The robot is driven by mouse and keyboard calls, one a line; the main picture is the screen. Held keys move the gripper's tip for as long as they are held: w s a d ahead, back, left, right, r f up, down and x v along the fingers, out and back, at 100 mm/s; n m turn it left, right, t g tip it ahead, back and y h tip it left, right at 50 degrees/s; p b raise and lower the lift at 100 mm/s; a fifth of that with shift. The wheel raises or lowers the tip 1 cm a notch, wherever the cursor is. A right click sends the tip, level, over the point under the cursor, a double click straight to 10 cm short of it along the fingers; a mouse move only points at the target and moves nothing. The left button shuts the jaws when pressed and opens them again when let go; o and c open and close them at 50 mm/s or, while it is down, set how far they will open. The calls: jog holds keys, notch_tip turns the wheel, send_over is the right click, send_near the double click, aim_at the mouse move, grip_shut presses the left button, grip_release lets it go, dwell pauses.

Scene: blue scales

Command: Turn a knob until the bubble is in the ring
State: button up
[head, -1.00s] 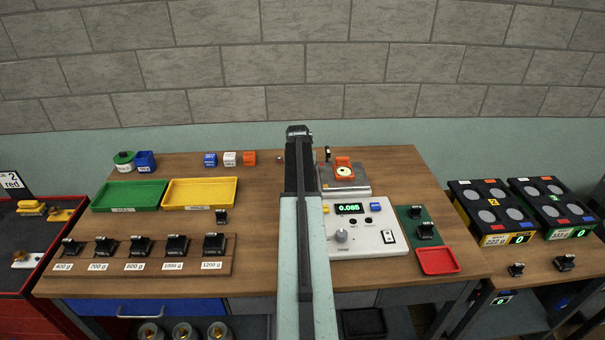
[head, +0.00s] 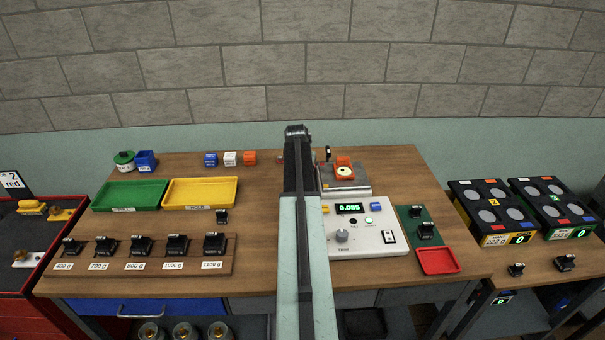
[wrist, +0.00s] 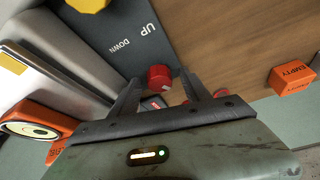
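An orange bubble level (head: 343,163) with a pale round vial sits on the steel plate of the white scale in the head view. It also shows at the left edge of the wrist view (wrist: 38,120); I cannot tell where its bubble lies. A red knob (wrist: 159,77) stands beside a dark plate marked UP and DOWN (wrist: 128,40). My gripper (wrist: 158,78) is open, one finger on each side of the red knob; contact cannot be told. A yellow knob (wrist: 88,4) shows at the wrist view's top edge and by the scale's front (head: 325,209).
The scale (head: 365,240) shows 0.085 on its display (head: 349,208). A blue knob (head: 375,207) is at its right. An orange EMPTY block (wrist: 292,79) lies right of my gripper. A red tray (head: 438,261) and green and yellow trays (head: 202,192) flank my arm.

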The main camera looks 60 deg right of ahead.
jog(key=p+v, duration=0.7)
jog(key=v, duration=0.1)
jog(key=shift+f, duration=0.1)
